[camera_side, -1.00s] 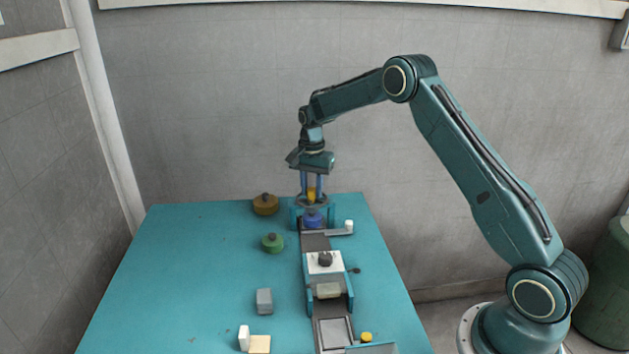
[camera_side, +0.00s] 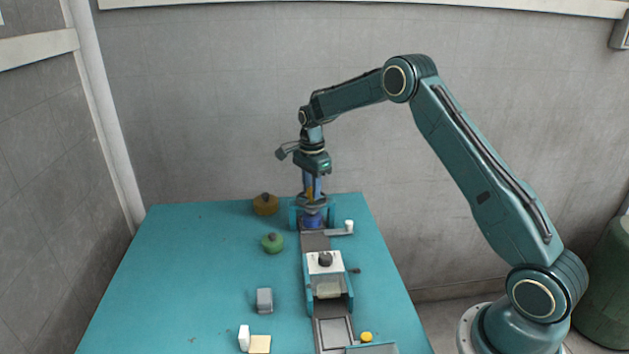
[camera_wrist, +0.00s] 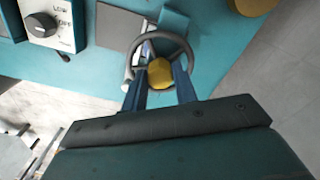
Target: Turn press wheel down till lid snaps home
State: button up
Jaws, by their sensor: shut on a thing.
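The press wheel (camera_wrist: 187,50) is a grey ring with a yellow hub (camera_wrist: 160,72) at its middle. In the side view the wheel (camera_side: 296,203) sits low in a teal press frame (camera_side: 331,215) at the far end of the track. My gripper (camera_side: 312,192) points straight down over it. Its two blue fingers (camera_wrist: 160,82) are shut on the yellow hub, one on each side, inside the ring. A blue round piece (camera_side: 313,222) shows below the wheel. Whether the lid is seated cannot be seen.
A grey track (camera_side: 314,242) runs toward the camera, with a white dial box (camera_side: 316,268) on it, also in the wrist view (camera_wrist: 40,40). A brown lidded pot (camera_side: 265,205), a green pot (camera_side: 272,244) and a grey block (camera_side: 264,302) stand left of the track.

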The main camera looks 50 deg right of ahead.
jog(key=shift+r, duration=0.1)
jog(key=o, duration=1)
jog(key=shift+c, duration=0.2)
notch_tip(320, 180, up, 14)
dwell(0.4)
